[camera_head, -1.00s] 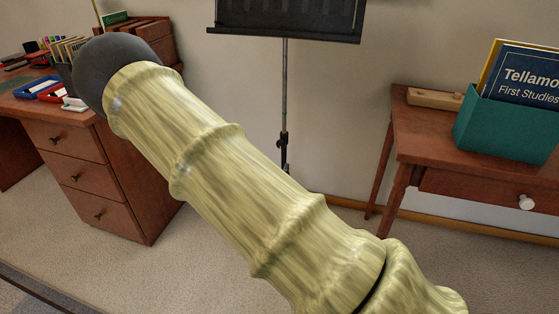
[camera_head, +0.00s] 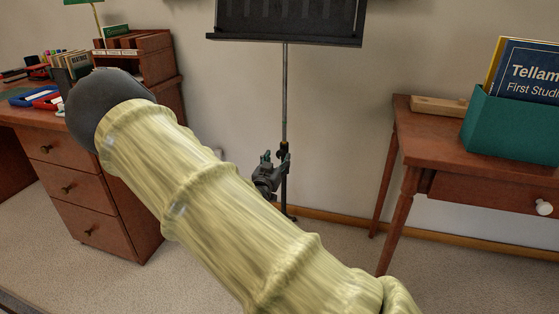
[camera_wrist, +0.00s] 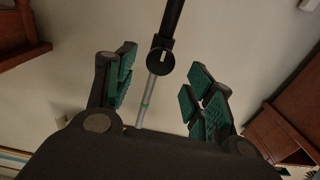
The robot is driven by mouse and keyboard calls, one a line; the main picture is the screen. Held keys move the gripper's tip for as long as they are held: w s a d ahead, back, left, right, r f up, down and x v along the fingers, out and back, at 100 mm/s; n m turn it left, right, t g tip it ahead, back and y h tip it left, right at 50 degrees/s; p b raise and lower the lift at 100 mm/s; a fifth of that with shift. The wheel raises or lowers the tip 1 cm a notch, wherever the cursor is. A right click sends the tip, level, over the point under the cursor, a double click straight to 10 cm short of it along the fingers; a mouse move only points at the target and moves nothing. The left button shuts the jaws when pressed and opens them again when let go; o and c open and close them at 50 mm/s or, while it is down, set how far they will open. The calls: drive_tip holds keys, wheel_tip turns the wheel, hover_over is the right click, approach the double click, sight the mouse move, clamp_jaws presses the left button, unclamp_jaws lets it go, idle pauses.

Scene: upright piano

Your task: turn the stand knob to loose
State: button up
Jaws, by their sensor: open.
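The music stand (camera_head: 285,95) is upright between the desk and the side table, with a black desk plate on top of a thin grey pole. Its black round knob (camera_wrist: 160,62) sits on the pole's collar in the wrist view, with a small pale mark on its face. A green band shows on the grey pole beside it. My gripper (camera_wrist: 158,85) is open, with green-padded fingers on either side of the pole and apart from the knob. In the head view my gripper (camera_head: 268,172) is close to the stand's pole, and the knob cannot be made out there.
A wooden desk (camera_head: 95,205) with drawers and stationery stands at the left. A side table (camera_head: 440,150) with a green box (camera_head: 512,122) of books and a wooden block stands at the right. The wall is behind the stand.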

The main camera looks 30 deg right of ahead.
sight(280, 155)
drive_tip(key=shift+b+x, duration=0.4)
drive_tip(key=shift+x, duration=1.4)
drive_tip(key=c, duration=1)
